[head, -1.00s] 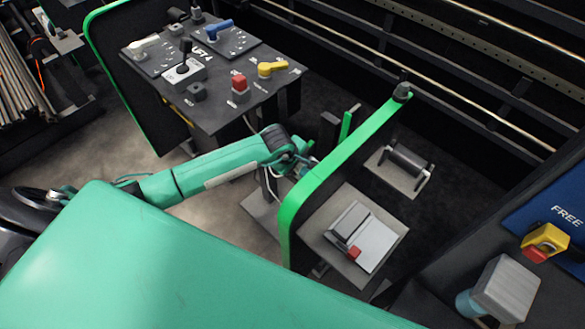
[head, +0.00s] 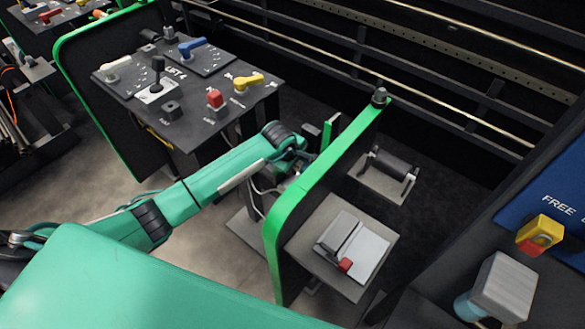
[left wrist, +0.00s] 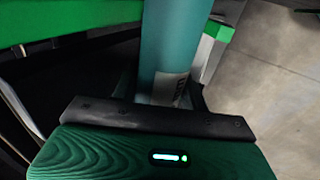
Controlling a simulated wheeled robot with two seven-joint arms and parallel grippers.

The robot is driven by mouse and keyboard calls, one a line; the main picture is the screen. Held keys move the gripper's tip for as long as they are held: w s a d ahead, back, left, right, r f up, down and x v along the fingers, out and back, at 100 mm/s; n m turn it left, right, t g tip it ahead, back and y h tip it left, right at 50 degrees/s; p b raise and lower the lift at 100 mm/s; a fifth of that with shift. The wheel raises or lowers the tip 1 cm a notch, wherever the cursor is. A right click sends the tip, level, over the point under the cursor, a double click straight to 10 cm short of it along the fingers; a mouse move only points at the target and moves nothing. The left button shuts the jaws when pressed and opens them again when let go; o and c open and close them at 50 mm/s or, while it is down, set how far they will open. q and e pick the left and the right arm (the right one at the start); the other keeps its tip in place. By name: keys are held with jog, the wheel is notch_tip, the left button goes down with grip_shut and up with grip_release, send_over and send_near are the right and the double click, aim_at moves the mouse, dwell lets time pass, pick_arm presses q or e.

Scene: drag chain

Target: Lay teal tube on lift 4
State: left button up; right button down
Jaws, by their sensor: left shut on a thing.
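The teal tube (left wrist: 175,45) stands out from my left gripper (left wrist: 165,95) in the left wrist view, with a pale printed label near the jaws. My left gripper is shut on it. In the head view my left gripper (head: 294,172) is beside the green-edged partition, mostly hidden, and I cannot make out the tube there. The lift 4 console (head: 190,85) is a dark panel with levers, a joystick and a red button, left of and above the gripper. My right gripper is not in view.
The green-edged partition (head: 325,185) stands close to my left gripper. Right of it are a plate with a grey and red device (head: 350,250) and a roller on a stand (head: 390,170). A yellow and red switch (head: 540,235) and grey block (head: 505,285) are at right. Floor shows below the console.

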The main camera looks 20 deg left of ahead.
pick_arm(q)
jog(key=shift+w+d+f, duration=0.15)
jog(key=shift+w+f, duration=0.05)
jog(key=shift+w, duration=0.1)
jog(key=shift+f+b, duration=0.75)
jog(key=shift+f, duration=0.6)
jog(key=shift+f+b, duration=0.6)
jog(key=shift+f, duration=0.1)
jog(key=shift+f+b, duration=0.5)
jog(key=shift+f, duration=0.1)
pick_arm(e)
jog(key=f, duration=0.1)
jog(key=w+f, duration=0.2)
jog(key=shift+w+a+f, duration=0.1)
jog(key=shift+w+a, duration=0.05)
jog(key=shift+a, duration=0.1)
pick_arm(q)
jog(key=o, duration=1)
jog(key=shift+o, duration=0.8)
jog(key=shift+s+r, duration=0.1)
jog(key=shift+r, duration=0.1)
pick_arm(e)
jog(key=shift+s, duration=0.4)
